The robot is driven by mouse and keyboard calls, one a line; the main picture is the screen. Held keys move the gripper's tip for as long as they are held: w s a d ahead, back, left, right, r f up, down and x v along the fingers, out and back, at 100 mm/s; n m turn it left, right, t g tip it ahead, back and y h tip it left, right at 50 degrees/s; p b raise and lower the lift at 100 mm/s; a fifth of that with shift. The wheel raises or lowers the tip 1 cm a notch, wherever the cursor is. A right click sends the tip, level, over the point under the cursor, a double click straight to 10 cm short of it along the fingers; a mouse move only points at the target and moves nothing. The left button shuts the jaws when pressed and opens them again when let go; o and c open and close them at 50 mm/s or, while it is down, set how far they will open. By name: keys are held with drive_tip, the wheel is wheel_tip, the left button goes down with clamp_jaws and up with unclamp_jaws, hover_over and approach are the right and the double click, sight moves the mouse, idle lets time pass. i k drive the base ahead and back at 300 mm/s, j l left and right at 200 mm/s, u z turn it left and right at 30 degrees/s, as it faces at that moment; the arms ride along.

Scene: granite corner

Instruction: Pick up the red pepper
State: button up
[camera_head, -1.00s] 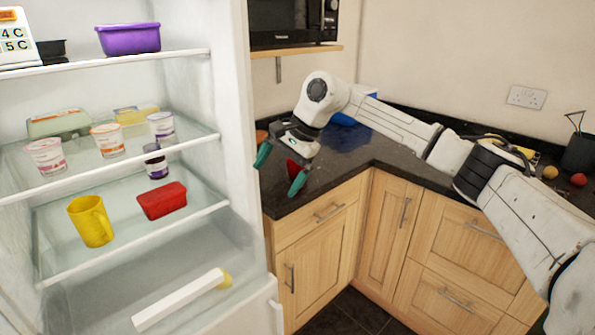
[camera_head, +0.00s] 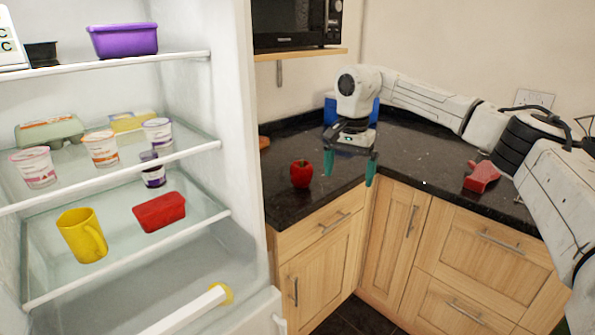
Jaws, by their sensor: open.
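The red pepper (camera_head: 301,174) stands on the dark granite counter (camera_head: 300,205), close to its front edge and just right of the fridge. It is fully visible. My gripper (camera_head: 349,170) is to the right of the pepper, over the counter near the inner corner. Its two green fingers are spread apart and point down, with nothing between them. The pepper lies outside the fingers, to the left, with a small gap.
The open fridge (camera_head: 232,110) stands at left, with a yellow mug (camera_head: 82,236) and red tub (camera_head: 159,212) on a shelf. A microwave (camera_head: 296,24) is on a shelf above. A blue object (camera_head: 374,110) is behind my gripper. A red object (camera_head: 481,177) lies on the right counter.

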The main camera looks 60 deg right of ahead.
sight(301, 171)
drive_tip(key=i+l, duration=0.65)
drive_tip(key=i, duration=0.05)
